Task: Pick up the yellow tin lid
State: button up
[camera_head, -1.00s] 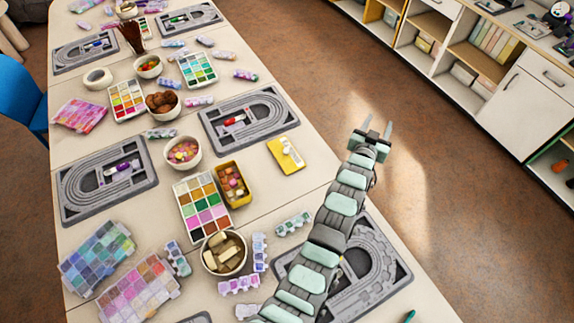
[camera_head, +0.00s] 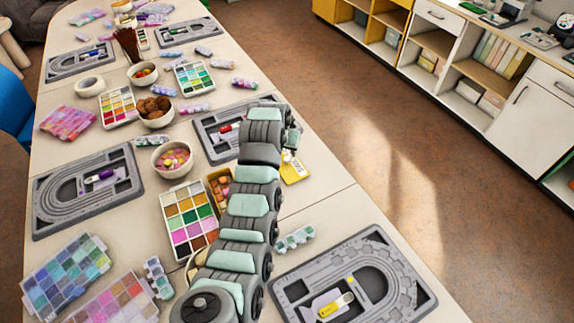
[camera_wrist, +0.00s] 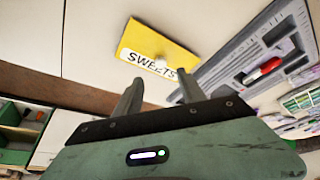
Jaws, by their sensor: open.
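The yellow tin lid (camera_wrist: 150,42) lies flat on the table, with a white SWEETS label and a small pale knob. In the head view the lid (camera_head: 297,174) shows only partly, behind the end of my arm. My gripper (camera_wrist: 160,88) is open and empty. Its two fingers point toward the lid's labelled edge and appear apart from it. The yellow tin (camera_head: 216,183) with sweets in it stands left of the lid, partly hidden by my arm.
A grey bead board (camera_wrist: 228,78) with a red item lies beside the lid; another board (camera_head: 425,299) is at the front right. A paint-like colour box (camera_head: 164,205) and a bowl of sweets (camera_head: 158,168) stand left. Bare table lies right of the lid.

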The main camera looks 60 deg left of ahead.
aim_at(287, 159)
jog(key=x, duration=0.3)
jog(key=shift+w+f, duration=0.1)
jog(key=shift+b+x, duration=0.6)
jog(key=shift+x, duration=0.5)
jog(key=shift+a+f, duration=0.2)
jog(key=shift+f, duration=0.05)
jog(key=shift+b+x, duration=1.05)
jog(key=shift+x, duration=0.25)
grip_shut()
